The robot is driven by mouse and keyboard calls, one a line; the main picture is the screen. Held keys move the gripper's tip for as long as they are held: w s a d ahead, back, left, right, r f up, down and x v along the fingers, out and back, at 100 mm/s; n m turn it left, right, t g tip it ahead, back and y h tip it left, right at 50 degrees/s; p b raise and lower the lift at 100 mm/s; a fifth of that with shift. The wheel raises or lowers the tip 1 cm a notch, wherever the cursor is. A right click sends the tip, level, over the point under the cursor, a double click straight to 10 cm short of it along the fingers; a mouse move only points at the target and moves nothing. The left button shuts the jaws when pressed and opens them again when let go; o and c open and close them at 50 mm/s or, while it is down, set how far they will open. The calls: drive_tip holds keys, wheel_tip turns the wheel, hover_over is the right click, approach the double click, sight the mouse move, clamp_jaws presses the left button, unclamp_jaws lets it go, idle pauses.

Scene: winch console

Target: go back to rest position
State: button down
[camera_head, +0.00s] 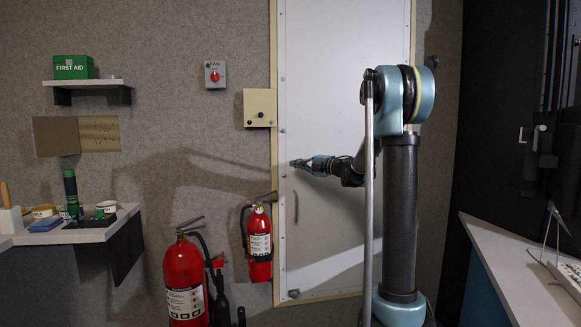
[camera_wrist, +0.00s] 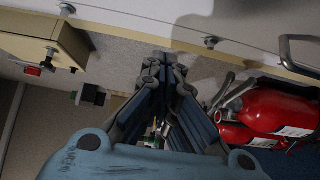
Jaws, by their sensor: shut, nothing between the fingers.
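My gripper (camera_head: 297,163) is in front of the white door (camera_head: 330,90), near its left edge, with the arm reaching left from my column. In the wrist view my gripper (camera_wrist: 163,62) has its fingertips together, with nothing held between them. I cannot tell from these views whether the fingertips touch the door.
A beige box (camera_head: 259,108) and a fan switch (camera_head: 215,75) are on the wall left of the door. A door handle (camera_head: 296,207) is below my gripper. A counter (camera_head: 510,270) lies right.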

drive_tip(key=s+d+r+m+t+h, duration=0.3)
drive_tip(key=d+r+m+t, duration=0.15)
drive_tip(key=d, duration=0.25)
drive_tip(key=s+d+r+m+t+h, duration=0.3)
drive_tip(key=d+m+t+h, duration=0.1)
drive_tip(key=d+m, duration=0.25)
drive_tip(key=s+d+f+m+h, duration=0.3)
drive_tip(key=s+d+m+h, duration=0.1)
drive_tip(key=d+m+h, duration=0.15)
drive_tip(key=s+d+f+m+h, duration=0.4)
drive_tip(key=d+m+h, duration=0.1)
drive_tip(key=d, duration=0.2)
drive_tip(key=s+d+f+m+g+h, duration=0.15)
drive_tip(key=s+f+m+g, duration=0.6)
drive_tip(key=s+f, duration=0.9)
drive_tip(key=s+a+f+g+y, duration=0.2)
drive_tip(key=s+a+f+g, duration=0.1)
drive_tip(key=s+f, duration=0.4)
drive_tip(key=s+a+f+g+y, duration=0.1)
drive_tip(key=s+a+f+g, duration=0.2)
drive_tip(key=s, duration=1.1)
wheel_tip(320, 180, down, 5)
drive_tip(key=shift+a+r+g+y, duration=0.15)
drive_tip(key=shift+g+y, duration=0.25)
drive_tip(key=shift+g, duration=0.8)
